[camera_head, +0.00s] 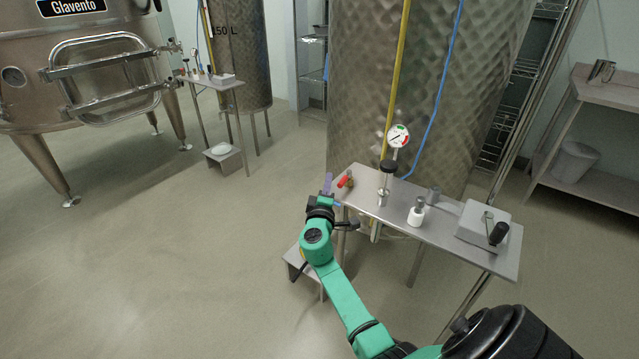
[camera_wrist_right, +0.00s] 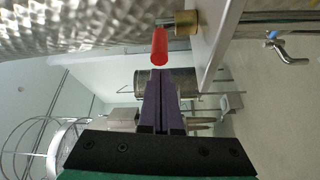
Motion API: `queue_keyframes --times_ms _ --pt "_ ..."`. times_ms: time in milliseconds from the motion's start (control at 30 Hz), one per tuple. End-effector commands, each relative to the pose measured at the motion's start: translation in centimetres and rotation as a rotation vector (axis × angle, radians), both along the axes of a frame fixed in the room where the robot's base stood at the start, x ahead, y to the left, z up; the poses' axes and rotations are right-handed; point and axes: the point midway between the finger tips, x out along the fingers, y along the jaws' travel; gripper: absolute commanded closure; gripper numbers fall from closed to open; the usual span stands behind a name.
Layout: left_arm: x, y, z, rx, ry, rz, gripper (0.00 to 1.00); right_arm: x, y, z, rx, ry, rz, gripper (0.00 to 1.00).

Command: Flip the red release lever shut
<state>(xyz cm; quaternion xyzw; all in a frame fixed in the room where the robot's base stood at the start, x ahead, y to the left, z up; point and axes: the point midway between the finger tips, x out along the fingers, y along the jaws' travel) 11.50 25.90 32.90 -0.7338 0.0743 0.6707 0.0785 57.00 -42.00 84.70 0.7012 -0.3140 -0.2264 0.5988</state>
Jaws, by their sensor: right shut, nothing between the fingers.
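The red release lever (camera_head: 345,181) sits at the left end of the small steel table beside the tall vat, on a brass fitting (camera_wrist_right: 186,22). In the right wrist view the red lever (camera_wrist_right: 159,46) shows as a red cylinder just beyond my fingertips. My right gripper (camera_head: 327,183) is just left of the lever in the head view. Its purple fingers (camera_wrist_right: 161,72) are shut together and hold nothing. Whether the tips touch the lever I cannot tell. My left gripper is not in view.
The steel table (camera_head: 372,205) also carries a pressure gauge (camera_head: 398,136), a white-based bottle (camera_head: 417,212) and a box with a black handle (camera_head: 484,228). A yellow hose (camera_head: 397,70) and a blue hose (camera_head: 440,90) hang along the vat (camera_head: 360,80). The floor at left is open.

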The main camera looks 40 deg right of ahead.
Motion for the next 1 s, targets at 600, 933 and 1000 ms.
queue_keyframes --times_ms 600,933,1000 --pt "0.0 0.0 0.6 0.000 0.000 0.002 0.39 -1.7 -0.7 -0.2 -0.002 -0.003 0.009 1.00" --pt "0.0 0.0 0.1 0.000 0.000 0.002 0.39 -2.1 -0.8 -0.2 -0.001 -0.004 0.067 1.00" --pt "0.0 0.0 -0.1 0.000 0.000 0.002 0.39 -2.2 -0.9 -0.3 -0.002 -0.002 0.078 1.00"
